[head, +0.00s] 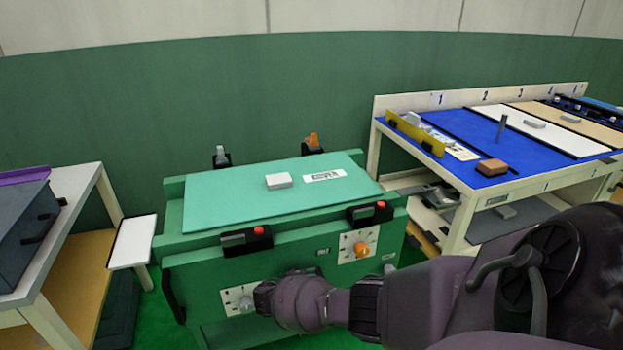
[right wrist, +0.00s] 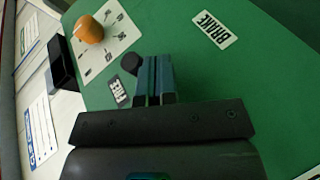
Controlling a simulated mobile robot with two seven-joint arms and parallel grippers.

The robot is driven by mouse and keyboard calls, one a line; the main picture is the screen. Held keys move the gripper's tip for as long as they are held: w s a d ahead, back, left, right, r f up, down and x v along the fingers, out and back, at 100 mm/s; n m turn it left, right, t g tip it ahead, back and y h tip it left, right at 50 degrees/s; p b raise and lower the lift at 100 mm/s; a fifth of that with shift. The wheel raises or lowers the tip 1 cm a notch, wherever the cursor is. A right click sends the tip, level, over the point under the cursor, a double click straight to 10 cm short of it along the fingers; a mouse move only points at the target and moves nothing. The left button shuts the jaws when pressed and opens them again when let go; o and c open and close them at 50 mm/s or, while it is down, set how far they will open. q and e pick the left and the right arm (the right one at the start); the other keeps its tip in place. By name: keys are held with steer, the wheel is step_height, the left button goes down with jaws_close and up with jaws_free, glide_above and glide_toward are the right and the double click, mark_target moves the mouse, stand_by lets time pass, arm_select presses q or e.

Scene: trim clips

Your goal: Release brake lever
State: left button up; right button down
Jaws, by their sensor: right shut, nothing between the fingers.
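A green cart (head: 290,270) stands in the middle of the head view. In the right wrist view a white BRAKE label (right wrist: 213,30) sits on its green panel. A dark round knob (right wrist: 130,63) shows just beside my right fingertips; I cannot tell whether it is the brake lever's end or whether they touch. My right gripper (right wrist: 154,80) is shut and empty, in front of the green panel. In the head view my right gripper (head: 262,297) is by the cart's lower front, partly covering a white plate (head: 232,295) with a grey knob. My left gripper is out of view.
An orange knob (head: 362,249) sits on the cart's front; it also shows in the right wrist view (right wrist: 89,29). Black blocks with red buttons line the front edge. A light block (head: 279,181) lies on top. A blue-topped bench (head: 470,160) stands right, a white table (head: 75,185) left.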

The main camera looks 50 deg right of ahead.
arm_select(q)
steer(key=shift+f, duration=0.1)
arm_select(e)
steer(key=shift+w+a+f, duration=0.15)
steer(key=shift+w+a, duration=0.25)
steer(key=shift+a, duration=0.25)
